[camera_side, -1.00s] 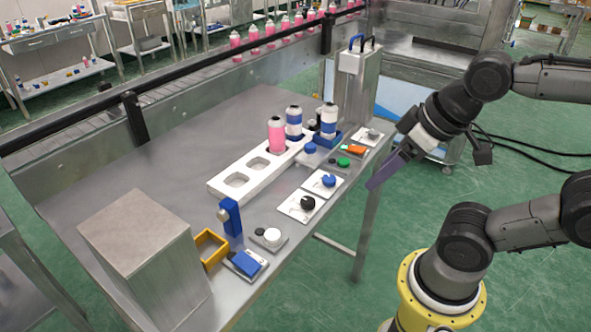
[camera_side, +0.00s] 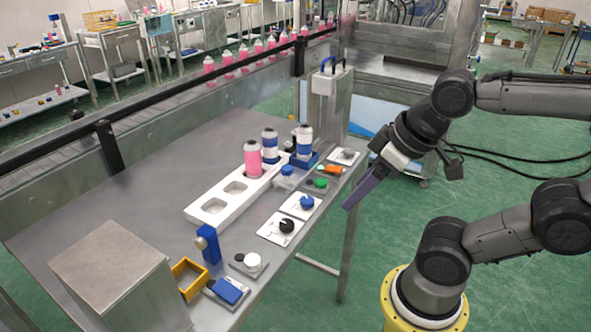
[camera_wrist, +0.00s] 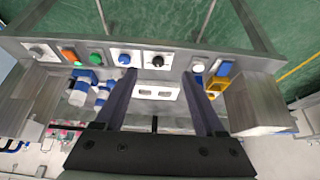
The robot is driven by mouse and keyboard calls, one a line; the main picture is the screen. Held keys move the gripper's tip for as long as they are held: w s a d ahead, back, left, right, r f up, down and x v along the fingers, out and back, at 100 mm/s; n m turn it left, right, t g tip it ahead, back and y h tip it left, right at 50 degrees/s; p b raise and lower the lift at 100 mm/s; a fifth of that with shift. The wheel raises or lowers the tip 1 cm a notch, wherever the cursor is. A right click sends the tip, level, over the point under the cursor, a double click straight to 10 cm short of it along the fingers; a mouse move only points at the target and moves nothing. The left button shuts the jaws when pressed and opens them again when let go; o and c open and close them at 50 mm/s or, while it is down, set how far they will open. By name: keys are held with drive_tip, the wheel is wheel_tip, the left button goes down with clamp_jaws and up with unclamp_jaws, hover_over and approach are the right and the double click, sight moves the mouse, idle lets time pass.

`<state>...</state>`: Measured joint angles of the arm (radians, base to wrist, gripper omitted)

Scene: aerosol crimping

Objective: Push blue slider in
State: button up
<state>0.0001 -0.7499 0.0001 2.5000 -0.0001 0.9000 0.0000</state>
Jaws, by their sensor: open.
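A flat blue block (camera_side: 229,290), which looks like the slider, sits on a small grey plate at the near end of the table. It also shows in the wrist view (camera_wrist: 225,68), at the right of the row of controls. My gripper (camera_side: 345,207) hangs beyond the table's right edge in the side view, well apart from the block. In the wrist view my gripper (camera_wrist: 160,74) has two long dark fingers spread wide with nothing between them. How far the slider is pushed in cannot be told.
A yellow frame (camera_side: 183,292) and a blue post (camera_side: 208,245) stand beside the block, with a metal box (camera_side: 110,255) farther left. A white round button (camera_side: 252,259), black dial (camera_side: 286,225) and blue dial (camera_side: 306,201) line the edge. A white rack (camera_side: 200,216) holds a pink can (camera_side: 252,160).

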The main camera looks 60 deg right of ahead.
drive_tip(key=shift+c, duration=0.3)
drive_tip(key=w+d+r+m+g, duration=0.2)
drive_tip(key=w+d+r+m, duration=0.2)
drive_tip(key=w+r+m, duration=0.75)
drive_tip(key=m+g, duration=0.4)
drive_tip(key=m, duration=0.3)
hover_over(287, 168)
wheel_tip(287, 168, down, 10)
drive_tip(key=shift+n, duration=0.25)
wheel_tip(287, 168, down, 13)
drive_tip(key=shift+f, duration=0.1)
